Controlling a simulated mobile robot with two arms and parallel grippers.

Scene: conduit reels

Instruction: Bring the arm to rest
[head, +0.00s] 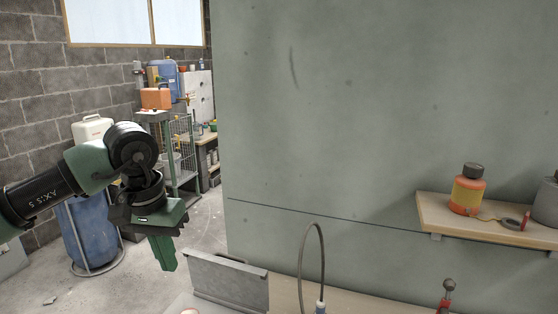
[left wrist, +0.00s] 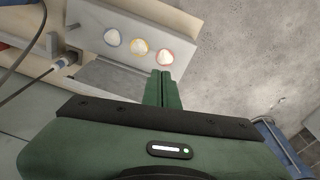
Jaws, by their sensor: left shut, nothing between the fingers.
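My left arm comes in from the left in the head view. My left gripper (head: 166,262) points downward in front of the floor, left of the grey metal panel at the bench edge. Its green fingers are shut together with nothing between them. My right gripper does not show.
A looped cable (head: 304,262) rises from the wooden bench. A wall shelf (head: 432,212) at right holds an orange bottle (head: 468,192). A blue drum (head: 90,236) stands on the floor behind my left arm. The floor (head: 208,232) between is mostly clear.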

